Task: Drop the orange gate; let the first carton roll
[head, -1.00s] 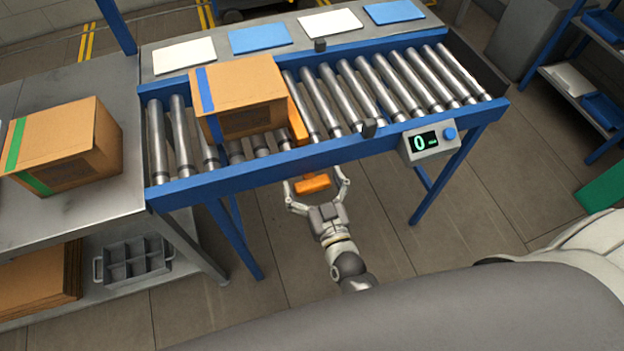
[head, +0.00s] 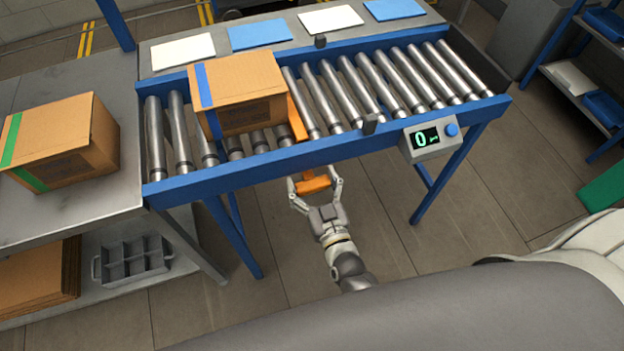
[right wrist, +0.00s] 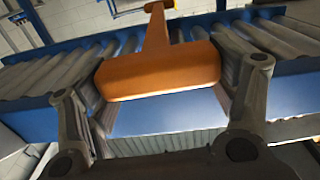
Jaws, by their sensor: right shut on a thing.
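The orange gate (head: 297,118) stands up between the rollers, close against the right side of the blue-striped carton (head: 245,80). Its orange handle (head: 314,185) sticks out below the conveyor's front blue rail. My right gripper (head: 315,182) is shut on this handle, one finger at each side. In the right wrist view the handle (right wrist: 158,72) lies between the two fingers, with its stem running up behind. The blue-striped carton rests on the rollers. A green-striped carton (head: 62,140) sits on the grey bench at the left. My left gripper is not in view.
Rollers (head: 400,88) right of the gate are clear. A display box (head: 430,138) reading 0 hangs on the front rail. White and blue sheets (head: 260,33) lie on the back ledge. A grey divided tray (head: 133,262) sits on the lower shelf.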

